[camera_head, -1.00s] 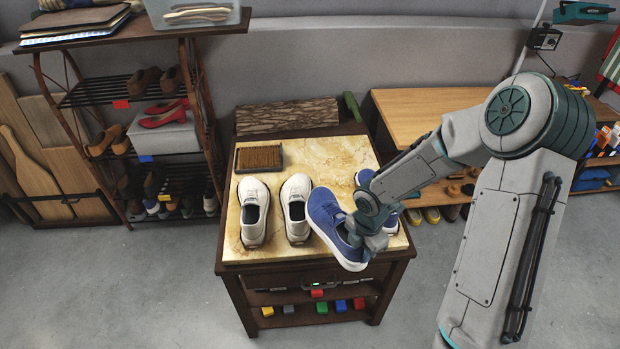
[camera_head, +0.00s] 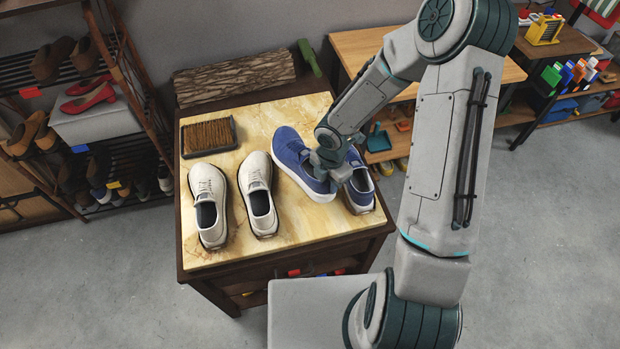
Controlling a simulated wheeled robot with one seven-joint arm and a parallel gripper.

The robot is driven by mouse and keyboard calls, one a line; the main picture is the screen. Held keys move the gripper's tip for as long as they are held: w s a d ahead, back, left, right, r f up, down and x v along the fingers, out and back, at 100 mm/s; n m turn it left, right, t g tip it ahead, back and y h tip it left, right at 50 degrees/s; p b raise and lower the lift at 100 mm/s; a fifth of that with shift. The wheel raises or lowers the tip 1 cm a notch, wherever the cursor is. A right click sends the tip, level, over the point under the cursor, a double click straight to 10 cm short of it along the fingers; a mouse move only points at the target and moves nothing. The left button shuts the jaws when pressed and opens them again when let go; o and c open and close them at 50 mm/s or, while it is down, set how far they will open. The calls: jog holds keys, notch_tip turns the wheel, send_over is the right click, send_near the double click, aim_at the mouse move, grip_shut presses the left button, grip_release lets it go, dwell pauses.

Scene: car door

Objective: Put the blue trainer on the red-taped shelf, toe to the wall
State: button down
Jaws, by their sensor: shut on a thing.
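A blue trainer (camera_head: 296,165) with a white sole is over the right half of the marble-topped table (camera_head: 280,112), its toe pointing to the back wall and slightly left. My gripper (camera_head: 328,168) is shut on it near the heel opening, from the right. I cannot tell whether its sole touches the top. A second blue shoe (camera_head: 362,194) stands just right, partly hidden by my gripper. The red-taped shelf (camera_head: 15,80) is the upper rack shelf at far left, its red tape (camera_head: 30,92) on the front edge. Brown shoes (camera_head: 52,60) stand on it; its left part is cut off.
Two cream shoes (camera_head: 209,205) (camera_head: 257,195) and a brush (camera_head: 209,135) are on the table's left half. A bark log (camera_head: 235,78) lies behind. Lower rack shelves hold red shoes (camera_head: 88,93) on a grey box and carry blue (camera_head: 80,148) and yellow tape (camera_head: 113,184). Floor between rack and table is clear.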

aim_at(328, 195)
jog(key=shift+f+b, duration=0.3)
jog(key=shift+f, duration=2.95)
jog(key=c, duration=1.2)
grip_release()
jog(key=shift+c, duration=0.2)
